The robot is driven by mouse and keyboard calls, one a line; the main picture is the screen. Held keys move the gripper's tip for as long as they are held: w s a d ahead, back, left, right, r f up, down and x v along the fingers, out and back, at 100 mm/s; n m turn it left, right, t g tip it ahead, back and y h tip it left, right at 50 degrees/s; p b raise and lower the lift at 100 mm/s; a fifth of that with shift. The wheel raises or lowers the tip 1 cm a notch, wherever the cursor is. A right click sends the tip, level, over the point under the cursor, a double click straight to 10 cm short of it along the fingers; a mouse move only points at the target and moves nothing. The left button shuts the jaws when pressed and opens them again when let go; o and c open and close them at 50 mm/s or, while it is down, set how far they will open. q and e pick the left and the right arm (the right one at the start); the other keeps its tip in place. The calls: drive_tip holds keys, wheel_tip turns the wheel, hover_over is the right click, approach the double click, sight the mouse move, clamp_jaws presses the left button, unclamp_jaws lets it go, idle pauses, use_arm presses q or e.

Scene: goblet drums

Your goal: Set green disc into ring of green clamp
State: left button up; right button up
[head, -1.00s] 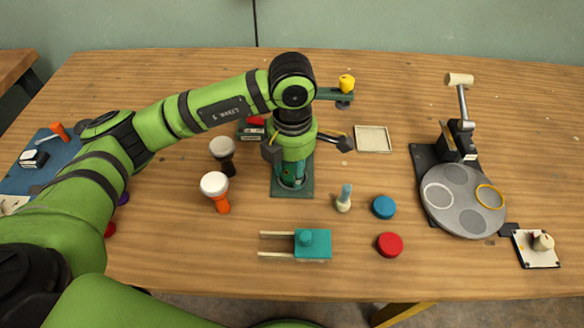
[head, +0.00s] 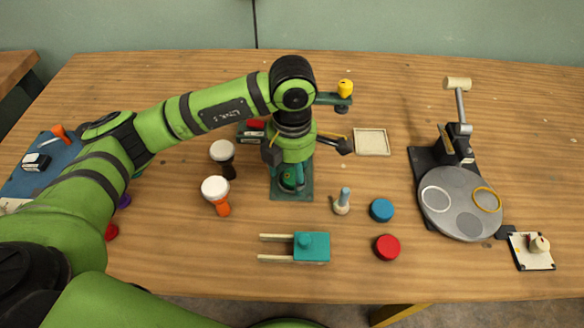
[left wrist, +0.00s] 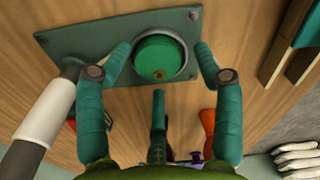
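The green clamp's dark green base plate (head: 305,190) lies on the table at centre, under my left gripper (head: 291,182). In the left wrist view the plate (left wrist: 75,42) carries a round metal ring (left wrist: 190,57). The green disc (left wrist: 155,54) shows within the ring's outline; whether it is fully seated I cannot tell. A small gold-brown spot is at its lower edge. My left gripper (left wrist: 162,52) is open, its two green fingers at either side of the ring, with gaps between them and the disc. My right gripper is out of view.
Two goblet drums (head: 216,190) stand left of the clamp. A teal block with two prongs (head: 312,247), a blue disc (head: 381,210) and a red disc (head: 387,247) lie in front and right. A round grey plate (head: 452,214) stands farther right.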

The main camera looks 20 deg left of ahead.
sight(292, 176)
use_arm(q)
wheel_tip(292, 176, up, 12)
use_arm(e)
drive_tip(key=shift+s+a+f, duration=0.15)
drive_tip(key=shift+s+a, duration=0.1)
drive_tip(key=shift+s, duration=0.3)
use_arm(q)
drive_tip(key=shift+w, duration=0.1)
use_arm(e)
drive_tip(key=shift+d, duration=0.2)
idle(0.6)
